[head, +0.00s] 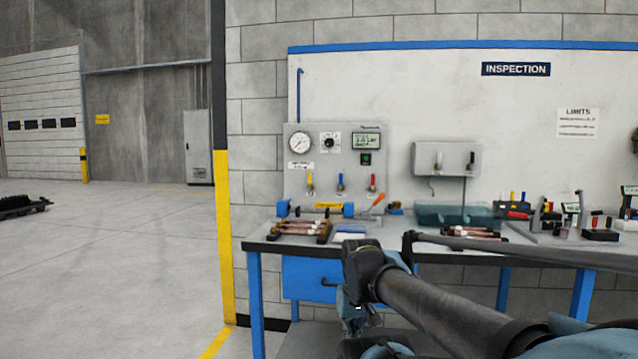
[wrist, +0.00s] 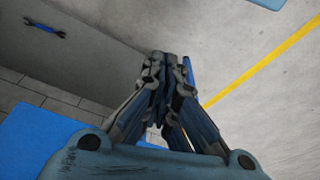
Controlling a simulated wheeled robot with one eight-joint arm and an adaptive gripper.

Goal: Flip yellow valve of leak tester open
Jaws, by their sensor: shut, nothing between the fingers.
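The leak tester (head: 295,167) is a grey panel on the wall above the bench, with a round gauge, a dial and a small green screen. Its yellow valve (head: 310,180) is the leftmost of three small handles, beside a blue valve (head: 340,182) and a red valve (head: 373,182). The yellow handle looks upright, but it is too small to tell its exact setting. My gripper (wrist: 167,58) is shut and empty in the wrist view. In the head view it is low in front of the bench, well below and apart from the valves, partly hidden by my arm.
The bench (head: 262,245) holds copper tubes in a rack (head: 300,231), an orange-handled tool (head: 376,201) and a teal tray (head: 430,214). A blue drawer (head: 305,278) hangs beneath. Open floor lies left of the yellow post (head: 222,230). The wrist view shows a wrench (wrist: 45,27).

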